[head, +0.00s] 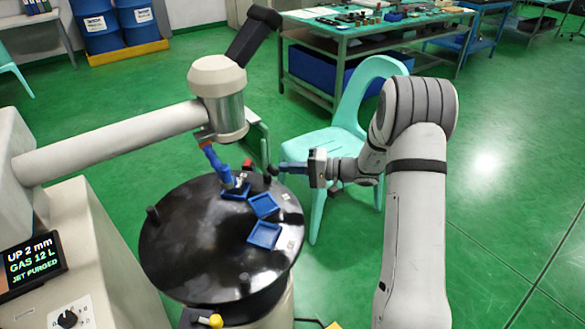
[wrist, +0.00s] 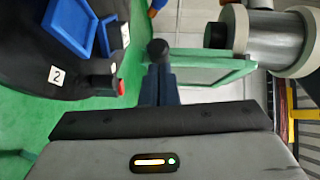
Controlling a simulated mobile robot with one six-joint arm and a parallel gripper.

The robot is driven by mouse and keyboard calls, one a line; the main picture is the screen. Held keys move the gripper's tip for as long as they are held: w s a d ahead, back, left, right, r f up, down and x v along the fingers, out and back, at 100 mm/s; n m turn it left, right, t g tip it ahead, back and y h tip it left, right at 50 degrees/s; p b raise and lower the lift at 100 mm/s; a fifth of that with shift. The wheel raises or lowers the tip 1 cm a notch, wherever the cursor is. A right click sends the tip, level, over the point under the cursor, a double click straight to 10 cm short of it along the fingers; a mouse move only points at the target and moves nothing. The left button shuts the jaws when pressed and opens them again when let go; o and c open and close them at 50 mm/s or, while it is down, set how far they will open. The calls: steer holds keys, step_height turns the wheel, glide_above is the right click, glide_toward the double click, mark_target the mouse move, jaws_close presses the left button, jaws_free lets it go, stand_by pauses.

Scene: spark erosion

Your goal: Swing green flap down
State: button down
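The green flap (wrist: 205,68) is a pale green framed panel with a grey face. In the wrist view it lies just beyond and to the right of my fingertips. In the head view a pale green panel edge (head: 259,138) shows behind the machine's head, partly hidden by it. My gripper (head: 280,168) reaches left over the right rim of the round black table. In the wrist view my fingers (wrist: 159,75) are close together, with a black ball knob (wrist: 158,48) right at their tips. Whether they touch or grip the knob is hard to tell.
The black round table (head: 190,250) carries blue trays (head: 264,235), white number labels and a red-topped part (head: 247,164). The machine's head (head: 222,105) with a blue nozzle hangs over it. A turquoise chair (head: 340,135) stands behind my gripper. Open green floor lies at the right.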

steer(key=shift+a, duration=0.1)
steer(key=w+d+r+b+v, duration=0.1)
steer(key=w+b+v, duration=0.15)
steer(key=v, duration=1.05)
steer(key=s+a+r+n+g+h+p, duration=0.1)
steer(key=s+a+r+g+h+p, duration=0.15)
steer(key=s+a+r+h, duration=0.4)
steer(key=s+a+r+g+h+p, duration=0.1)
steer(key=s+r+g+p, duration=0.2)
steer(key=s, duration=0.7)
steer(key=s+d+r+t+h+p, duration=0.2)
steer(key=s+d+r+h+p, duration=0.1)
steer(key=s, duration=0.3)
steer(key=s+d+r+t+h+p, duration=0.2)
steer(key=s+d+r+h+p, duration=0.1)
steer(key=s+h, duration=0.3)
steer(key=shift+s+r+n, duration=0.3)
steer(key=shift+s, duration=0.45)
